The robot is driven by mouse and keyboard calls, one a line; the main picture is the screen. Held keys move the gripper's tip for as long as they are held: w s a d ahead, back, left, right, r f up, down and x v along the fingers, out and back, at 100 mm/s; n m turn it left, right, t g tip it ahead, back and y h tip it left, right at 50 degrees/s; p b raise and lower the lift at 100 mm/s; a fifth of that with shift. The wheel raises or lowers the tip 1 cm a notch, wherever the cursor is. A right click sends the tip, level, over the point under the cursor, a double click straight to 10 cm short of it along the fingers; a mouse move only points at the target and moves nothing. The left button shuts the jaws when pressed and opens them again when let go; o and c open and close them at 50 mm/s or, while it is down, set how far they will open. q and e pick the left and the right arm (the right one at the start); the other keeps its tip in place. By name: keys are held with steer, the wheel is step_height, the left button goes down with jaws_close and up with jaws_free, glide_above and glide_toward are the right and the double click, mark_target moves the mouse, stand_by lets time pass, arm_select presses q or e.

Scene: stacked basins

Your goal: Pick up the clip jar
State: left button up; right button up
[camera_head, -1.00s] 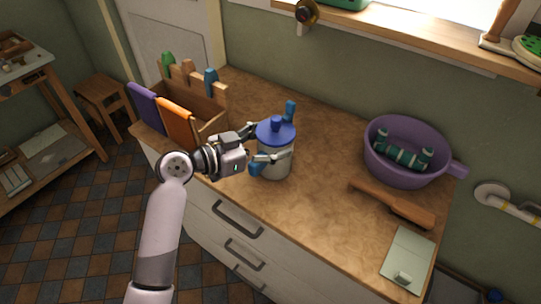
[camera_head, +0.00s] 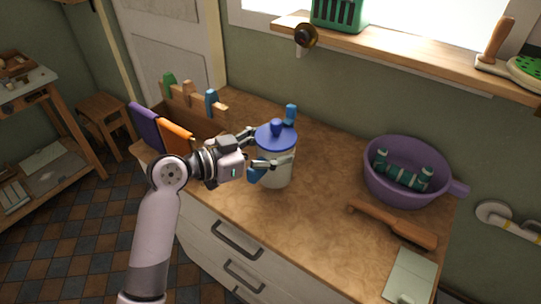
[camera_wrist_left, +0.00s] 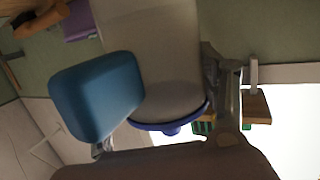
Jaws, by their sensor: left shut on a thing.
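The clip jar (camera_head: 276,170) has a pale grey body, a blue lid with a knob, and stands about upright in the head view. My left gripper (camera_head: 268,150) is shut on its side, with fingers around the body just below the lid. The jar seems to be a little above the wooden counter; the gap under it is hard to see. In the left wrist view the jar's pale body (camera_wrist_left: 160,60) fills the middle, with its blue rim toward the picture's bottom. A blue piece (camera_wrist_left: 97,95) beside it covers part of the body. My right gripper is not in view.
A wooden caddy (camera_head: 205,122) with cloths stands left of the jar, close behind my gripper. The counter (camera_head: 315,190) between is clear.

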arm_select(q)
step_height(320, 180, up, 15)
steer(key=shift+r, duration=0.2)
stand_by(0.6)
